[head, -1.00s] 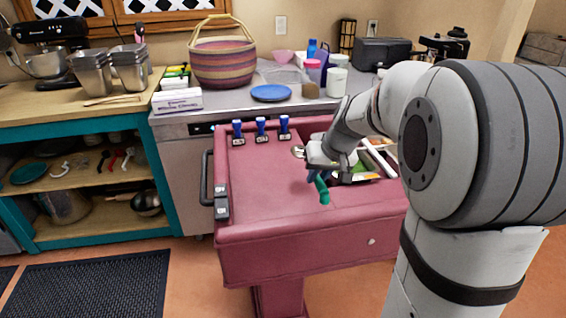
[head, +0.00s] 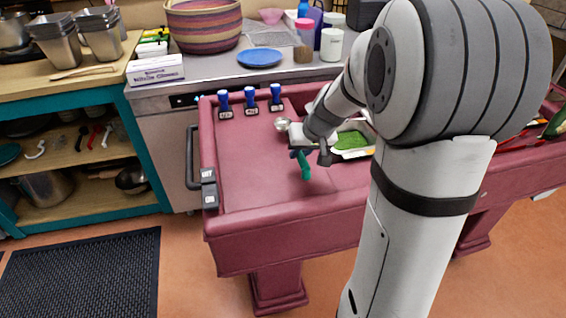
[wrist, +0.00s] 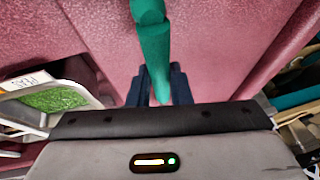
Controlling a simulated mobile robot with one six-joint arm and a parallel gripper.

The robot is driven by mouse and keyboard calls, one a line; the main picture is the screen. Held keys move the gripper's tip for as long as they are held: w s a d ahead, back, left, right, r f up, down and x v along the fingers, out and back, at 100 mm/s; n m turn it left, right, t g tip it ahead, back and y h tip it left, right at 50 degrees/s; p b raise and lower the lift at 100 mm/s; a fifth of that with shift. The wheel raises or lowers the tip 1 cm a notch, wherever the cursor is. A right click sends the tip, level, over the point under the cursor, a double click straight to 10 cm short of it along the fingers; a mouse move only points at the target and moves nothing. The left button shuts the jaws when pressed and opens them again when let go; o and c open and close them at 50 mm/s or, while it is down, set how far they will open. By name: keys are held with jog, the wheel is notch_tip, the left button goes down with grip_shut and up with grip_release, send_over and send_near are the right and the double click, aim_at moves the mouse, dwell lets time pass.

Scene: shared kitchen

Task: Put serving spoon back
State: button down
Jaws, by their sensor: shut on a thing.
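The serving spoon has a green handle (head: 305,168) that hangs down below my gripper (head: 299,152) in the head view. The rest of the spoon is hidden by the gripper.
A pan of green peas (head: 351,140) sits right of my gripper; its label (wrist: 28,82) shows in the wrist view. Several blue-topped items (head: 250,101) stand along the cart's back left. The cart's left half is clear. A blue plate (head: 260,58) lies on the counter behind.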

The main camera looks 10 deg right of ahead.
jog(key=shift+d+f, duration=0.1)
jog(key=shift+f, duration=1.25)
jog(key=shift+f+b, duration=0.15)
jog(key=shift+b, duration=0.25)
jog(key=c, duration=1.3)
grip_release()
